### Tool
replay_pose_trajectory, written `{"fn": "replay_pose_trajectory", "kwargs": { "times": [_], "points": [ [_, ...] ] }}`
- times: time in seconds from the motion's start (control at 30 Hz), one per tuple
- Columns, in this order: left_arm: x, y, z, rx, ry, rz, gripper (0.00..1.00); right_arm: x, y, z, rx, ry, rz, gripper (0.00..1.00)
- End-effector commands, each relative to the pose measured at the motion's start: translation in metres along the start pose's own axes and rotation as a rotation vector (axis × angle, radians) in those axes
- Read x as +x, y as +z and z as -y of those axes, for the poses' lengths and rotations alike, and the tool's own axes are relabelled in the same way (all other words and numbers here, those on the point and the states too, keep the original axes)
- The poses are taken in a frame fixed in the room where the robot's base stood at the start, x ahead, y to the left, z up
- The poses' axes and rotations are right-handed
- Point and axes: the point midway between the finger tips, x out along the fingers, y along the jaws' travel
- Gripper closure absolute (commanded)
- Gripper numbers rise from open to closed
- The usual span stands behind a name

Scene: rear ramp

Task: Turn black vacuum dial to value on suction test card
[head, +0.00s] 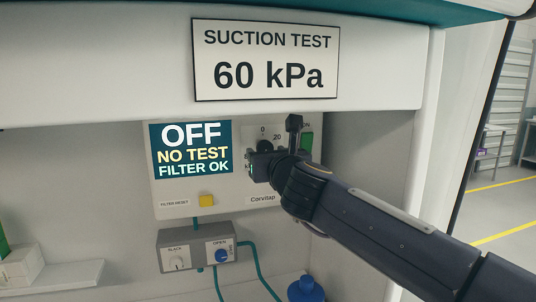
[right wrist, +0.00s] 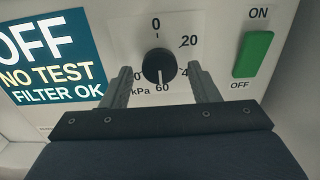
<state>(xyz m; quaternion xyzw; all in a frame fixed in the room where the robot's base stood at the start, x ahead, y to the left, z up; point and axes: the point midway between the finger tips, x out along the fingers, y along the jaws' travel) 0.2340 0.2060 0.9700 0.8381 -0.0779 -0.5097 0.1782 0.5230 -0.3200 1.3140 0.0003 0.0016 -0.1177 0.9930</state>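The suction test card (head: 266,60) reads "60 kPa" above the unit. The round black vacuum dial (right wrist: 159,66) shows in the right wrist view, with a scale of 0 at top, 20, part of 40 and 60 at the bottom. Its white mark points down, near 60. My right gripper (right wrist: 160,70) is open, one finger on each side of the dial, with gaps visible. The display (head: 190,149) reads "OFF, NO TEST, FILTER OK". My left gripper is not in view.
A green ON/OFF switch (right wrist: 254,54) sits right of the dial. A yellow filter reset button (head: 206,201) is at the unit's lower edge. Below hangs a grey box (head: 198,262) with a white knob, a blue knob and teal hoses. A shelf is at lower left.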

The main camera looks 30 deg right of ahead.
Motion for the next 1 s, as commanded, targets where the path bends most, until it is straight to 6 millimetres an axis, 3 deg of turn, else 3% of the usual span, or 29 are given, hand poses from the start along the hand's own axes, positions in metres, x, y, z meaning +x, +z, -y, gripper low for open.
{"fn": "replay_pose_trajectory", "kwargs": {
  "times": [0.27, 0.7, 1.0],
  "points": [
    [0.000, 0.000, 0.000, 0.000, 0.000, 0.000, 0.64, -0.008, 0.002, 0.000, 0.000, 0.000, 0.005, 0.45],
    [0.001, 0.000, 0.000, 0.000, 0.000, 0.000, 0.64, -0.073, 0.001, 0.000, 0.000, 0.001, 0.002, 0.45],
    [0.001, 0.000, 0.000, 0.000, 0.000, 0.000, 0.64, -0.079, 0.000, 0.000, 0.000, 0.000, 0.001, 0.45]
  ]
}}
